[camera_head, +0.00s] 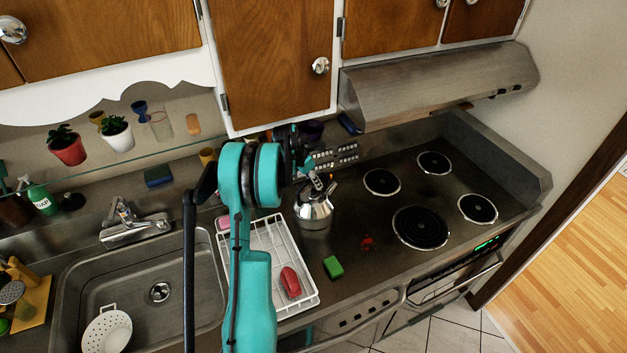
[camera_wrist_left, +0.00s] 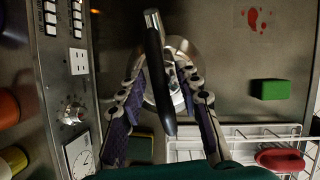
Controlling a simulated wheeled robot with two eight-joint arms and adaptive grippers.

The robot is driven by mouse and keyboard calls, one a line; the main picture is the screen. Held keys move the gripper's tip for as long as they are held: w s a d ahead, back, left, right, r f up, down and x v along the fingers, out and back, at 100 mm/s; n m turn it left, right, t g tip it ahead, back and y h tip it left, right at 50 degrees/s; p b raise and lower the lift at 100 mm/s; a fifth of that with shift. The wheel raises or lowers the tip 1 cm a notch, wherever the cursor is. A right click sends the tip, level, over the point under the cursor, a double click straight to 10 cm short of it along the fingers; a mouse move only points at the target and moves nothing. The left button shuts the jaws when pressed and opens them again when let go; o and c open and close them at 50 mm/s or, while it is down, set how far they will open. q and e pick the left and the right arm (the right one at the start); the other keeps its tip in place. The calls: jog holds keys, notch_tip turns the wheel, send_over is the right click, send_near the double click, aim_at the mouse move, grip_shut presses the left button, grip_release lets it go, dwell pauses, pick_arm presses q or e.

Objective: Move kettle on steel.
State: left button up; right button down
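A steel kettle (camera_head: 313,210) with a dark handle stands upright on the steel worktop (camera_head: 345,235), between the dish rack and the hob. My left gripper (camera_head: 312,178) is over the kettle's top, its fingers partly hidden by the arm. In the left wrist view the kettle (camera_wrist_left: 183,50) lies beyond the gripper (camera_wrist_left: 166,80). The dark handle runs between the two spread fingers, with a gap visible on each side. The gripper appears open, not closed on the handle. My right gripper is not in view.
The hob's coil burners (camera_head: 420,227) are empty. A white dish rack (camera_head: 262,235) holds a red object (camera_head: 290,281). A green sponge (camera_head: 333,267) and a red stain (camera_head: 367,242) are on the worktop. The sink (camera_head: 190,300) is left; the range hood (camera_head: 440,85) overhangs the hob's back.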

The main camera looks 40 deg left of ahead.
pick_arm(q)
jog(key=v, duration=1.2)
jog(key=s+d+r+m, duration=0.1)
jog(key=d+r+m, duration=0.2)
jog(key=d+m, duration=0.3)
jog(key=s+d+r+m, duration=0.2)
jog(key=d+r+m, duration=0.15)
jog(key=d, duration=0.45)
jog(key=s+d+f+m+t+y, duration=0.1)
jog(key=s+d+f+m+t, duration=0.1)
jog(key=s+d+m, duration=1.6)
jog(key=d+m, duration=0.3)
jog(key=m, duration=0.2)
jog(key=shift+s+t, duration=0.25)
jog(key=shift+t, duration=0.15)
notch_tip(320, 180, down, 21)
jog(key=b, duration=2)
jog(key=shift+b, duration=0.3)
